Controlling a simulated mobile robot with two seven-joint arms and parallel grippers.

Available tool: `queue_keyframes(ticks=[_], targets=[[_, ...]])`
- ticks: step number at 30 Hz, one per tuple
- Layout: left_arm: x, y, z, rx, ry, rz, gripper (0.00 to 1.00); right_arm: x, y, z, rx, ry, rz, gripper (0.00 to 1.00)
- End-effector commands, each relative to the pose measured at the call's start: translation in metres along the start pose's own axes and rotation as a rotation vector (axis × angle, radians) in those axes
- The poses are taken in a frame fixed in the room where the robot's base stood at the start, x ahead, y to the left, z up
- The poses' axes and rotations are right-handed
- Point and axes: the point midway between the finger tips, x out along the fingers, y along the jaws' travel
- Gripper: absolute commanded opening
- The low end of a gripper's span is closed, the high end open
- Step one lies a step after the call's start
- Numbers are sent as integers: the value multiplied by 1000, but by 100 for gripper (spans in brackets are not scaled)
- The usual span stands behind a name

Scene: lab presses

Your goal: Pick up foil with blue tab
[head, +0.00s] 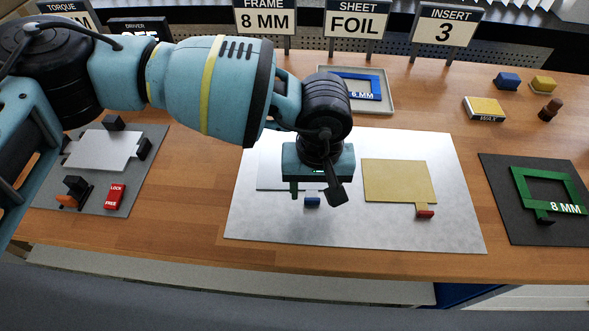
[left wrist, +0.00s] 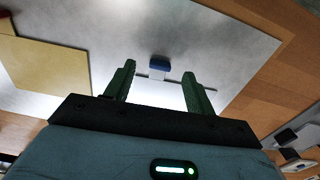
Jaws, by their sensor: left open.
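The silvery foil sheet (head: 270,176) lies on a large metallic mat (head: 340,236), mostly hidden behind my left gripper in the head view. Its blue tab (head: 312,202) shows just below the gripper. In the left wrist view the blue tab (left wrist: 159,63) stands ahead, between the lines of the two fingers, with the pale foil (left wrist: 160,92) behind it. My left gripper (head: 314,192) is open and empty above the foil; its spread fingers also show in the left wrist view (left wrist: 158,80). My right gripper is not in view.
A gold sheet (head: 400,181) with a red tab (head: 425,212) lies on the same mat to the right. A green 8 MM frame (head: 548,190) lies on a dark mat at far right. A fixture with a red lock block (head: 115,197) is at left. Signs stand behind.

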Motion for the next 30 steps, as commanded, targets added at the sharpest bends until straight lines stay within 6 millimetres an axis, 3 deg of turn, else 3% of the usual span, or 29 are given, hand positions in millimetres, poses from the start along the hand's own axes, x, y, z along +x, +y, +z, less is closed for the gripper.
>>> queue_keyframes(ticks=[7, 15, 26, 30], targets=[[28, -2, -1, 1, 1, -1, 55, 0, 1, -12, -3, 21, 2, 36], [32, -2, -1, 1, 1, 0, 55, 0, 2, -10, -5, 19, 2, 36], [31, -2, -1, 0, 1, 0, 9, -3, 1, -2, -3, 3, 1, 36], [31, -2, -1, 0, 2, 0, 6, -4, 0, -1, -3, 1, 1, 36]])
